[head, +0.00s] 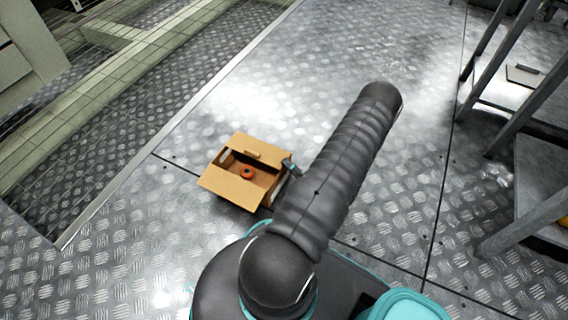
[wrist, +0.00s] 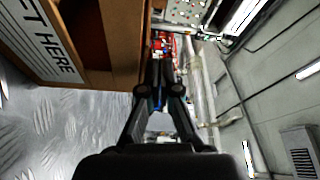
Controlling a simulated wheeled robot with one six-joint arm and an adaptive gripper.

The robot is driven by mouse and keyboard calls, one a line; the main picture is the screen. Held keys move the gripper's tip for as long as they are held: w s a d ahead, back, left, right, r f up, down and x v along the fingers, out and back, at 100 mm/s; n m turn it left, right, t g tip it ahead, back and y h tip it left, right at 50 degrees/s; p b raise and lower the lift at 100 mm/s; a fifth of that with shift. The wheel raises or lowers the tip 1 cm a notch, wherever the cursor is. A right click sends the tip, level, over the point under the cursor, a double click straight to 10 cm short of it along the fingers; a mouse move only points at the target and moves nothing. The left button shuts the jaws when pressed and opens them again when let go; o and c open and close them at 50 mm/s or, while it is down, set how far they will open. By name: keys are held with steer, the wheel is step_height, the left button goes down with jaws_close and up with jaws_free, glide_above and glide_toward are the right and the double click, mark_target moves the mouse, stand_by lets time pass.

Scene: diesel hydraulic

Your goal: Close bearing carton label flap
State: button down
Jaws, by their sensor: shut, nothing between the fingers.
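The bearing carton (head: 222,184) is a brown cardboard box on the metal floor, left of my arm in the head view. Its top is open, with flaps spread on the near left and far sides. An orange-red ring-shaped part (head: 247,172) shows inside. My gripper (wrist: 158,66) is shut and empty, close beside the carton's edge; contact is unclear. In the head view my gripper (head: 291,168) is at the carton's right side, partly hidden by my arm.
A grey metal frame with shelves (head: 520,130) stands at the right. A raised floor edge and grating (head: 110,90) run along the left. The tread-plate floor (head: 260,90) beyond the carton is clear.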

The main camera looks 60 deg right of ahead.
stand_by(0.4)
step_height(320, 180, up, 4)
steer(key=p, duration=0.3)
steer(key=s+f, duration=0.3)
steer(key=s, duration=0.6)
steer(key=shift+s+d+f+b, duration=0.15)
steer(key=shift+s+d+b, duration=0.05)
steer(key=shift+d+b, duration=0.25)
